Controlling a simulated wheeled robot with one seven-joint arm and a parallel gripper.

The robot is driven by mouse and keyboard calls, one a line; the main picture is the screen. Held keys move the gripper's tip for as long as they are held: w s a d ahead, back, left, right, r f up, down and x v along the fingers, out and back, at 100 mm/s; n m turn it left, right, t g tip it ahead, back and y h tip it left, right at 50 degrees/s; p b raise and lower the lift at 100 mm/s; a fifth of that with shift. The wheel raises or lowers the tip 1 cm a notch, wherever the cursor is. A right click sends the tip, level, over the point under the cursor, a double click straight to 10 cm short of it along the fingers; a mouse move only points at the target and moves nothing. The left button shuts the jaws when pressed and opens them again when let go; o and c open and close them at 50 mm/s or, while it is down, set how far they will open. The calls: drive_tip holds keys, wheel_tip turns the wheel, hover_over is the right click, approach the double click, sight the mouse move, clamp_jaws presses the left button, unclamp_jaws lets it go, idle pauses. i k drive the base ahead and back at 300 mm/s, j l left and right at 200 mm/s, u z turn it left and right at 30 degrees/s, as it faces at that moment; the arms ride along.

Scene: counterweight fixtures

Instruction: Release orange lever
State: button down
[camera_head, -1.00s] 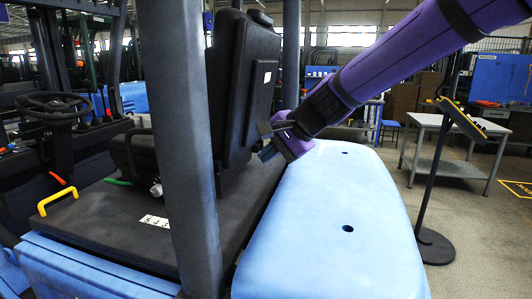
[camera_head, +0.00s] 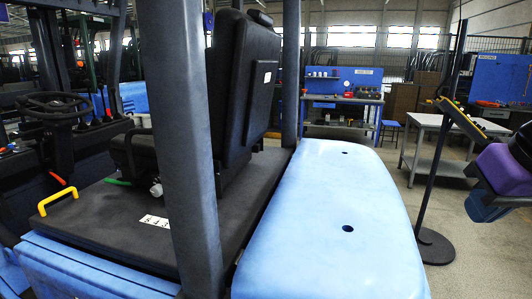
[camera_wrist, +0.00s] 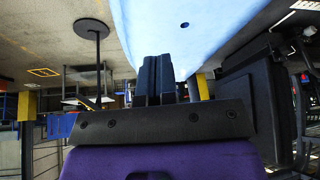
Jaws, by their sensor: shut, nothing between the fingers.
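A small orange-red lever (camera_head: 57,179) sticks up beside the seat deck of the forklift, at the left in the head view. Another orange-tipped part (camera_head: 8,149) shows at the far left edge; I cannot tell which is the task's lever. My gripper (camera_wrist: 158,60) is shut and empty in the wrist view, its fingers pointing toward the blue counterweight (camera_wrist: 170,25). Part of my purple arm shows at the right edge of the head view, far from the levers. Neither lever can be made out in the wrist view.
The counterweight cover (camera_head: 325,225) fills the lower middle. A dark post (camera_head: 185,130) and the black seat (camera_head: 245,80) stand left of it. A yellow handle (camera_head: 57,200) and green lever (camera_head: 118,182) are near the deck. A control stand (camera_head: 432,190) and grey table (camera_head: 440,125) are at right.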

sight(51, 171)
drive_tip(key=k+j, duration=0.1)
drive_tip(key=j, duration=0.15)
drive_tip(key=k+j, duration=0.15)
drive_tip(key=j, duration=1.2)
drive_tip(key=k+j, duration=0.1)
drive_tip(key=j, duration=1.1)
drive_tip(key=i+j, duration=0.1)
drive_tip(key=j, duration=0.4)
drive_tip(key=i+j, duration=0.1)
drive_tip(key=j, duration=0.4)
drive_tip(key=i+j+z, duration=0.1)
drive_tip(key=j, duration=0.4)
drive_tip(key=i+j, duration=0.1)
drive_tip(key=j, duration=0.4)
drive_tip(key=i+j, duration=0.1)
drive_tip(key=j, duration=0.4)
drive_tip(key=i+j, duration=0.2)
drive_tip(key=j, duration=0.2)
drive_tip(key=i+j, duration=0.2)
drive_tip(key=j, duration=0.15)
drive_tip(key=i+j, duration=0.15)
drive_tip(key=j, duration=0.25)
drive_tip(key=i+j, duration=0.4)
drive_tip(key=z, duration=0.05)
